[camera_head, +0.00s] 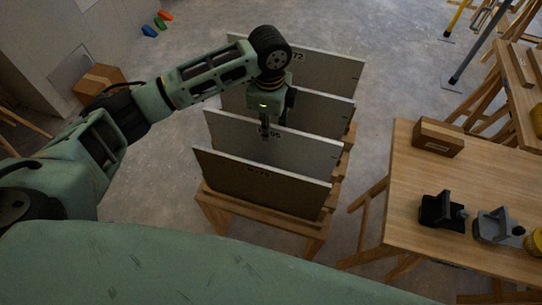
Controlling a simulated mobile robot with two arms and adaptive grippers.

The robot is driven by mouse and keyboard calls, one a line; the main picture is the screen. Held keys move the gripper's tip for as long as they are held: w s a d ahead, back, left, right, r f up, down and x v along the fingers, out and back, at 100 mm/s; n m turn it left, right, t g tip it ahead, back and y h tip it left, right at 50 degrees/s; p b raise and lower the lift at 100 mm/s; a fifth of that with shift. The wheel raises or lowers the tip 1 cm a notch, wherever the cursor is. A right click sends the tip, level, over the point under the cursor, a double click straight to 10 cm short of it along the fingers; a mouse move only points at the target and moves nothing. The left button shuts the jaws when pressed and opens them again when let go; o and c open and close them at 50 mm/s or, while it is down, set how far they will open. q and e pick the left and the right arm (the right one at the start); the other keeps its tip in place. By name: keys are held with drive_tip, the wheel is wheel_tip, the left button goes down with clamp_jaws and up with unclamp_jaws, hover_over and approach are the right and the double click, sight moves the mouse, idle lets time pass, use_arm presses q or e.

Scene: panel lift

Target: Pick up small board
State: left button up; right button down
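Several flat boards stand upright, one behind another, in a wooden rack. The nearest board is dark with a small marking (240,185). Behind it is a light grey board (300,152) with a label ending in "05". Further back are another grey board (325,107) and the rearmost board (335,72), marked "72". I cannot tell which is the small board. My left gripper (265,132) points down at the top middle of the light grey board. A finger overlaps its face; whether they touch, and the finger gap, is unclear. My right gripper is not in view.
The wooden rack (270,228) stands on the concrete floor. A wooden table (410,180) at the right carries a cardboard box (438,137), a black tool (440,211) and a grey tool (493,226). Another box (100,80) lies at the left. Floor behind the rack is open.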

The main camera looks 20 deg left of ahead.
sight(270, 143)
use_arm(q)
drive_tip(key=shift+s+f, duration=0.15)
drive_tip(key=shift+f, duration=0.05)
drive_tip(key=f, duration=0.2)
drive_tip(key=f+p, duration=0.1)
drive_tip(key=f, duration=0.5)
drive_tip(key=shift+w, duration=0.3)
drive_tip(key=shift+c, duration=0.3)
drive_tip(key=shift+r, duration=0.1)
clamp_jaws()
drive_tip(key=shift+w+r, duration=0.1)
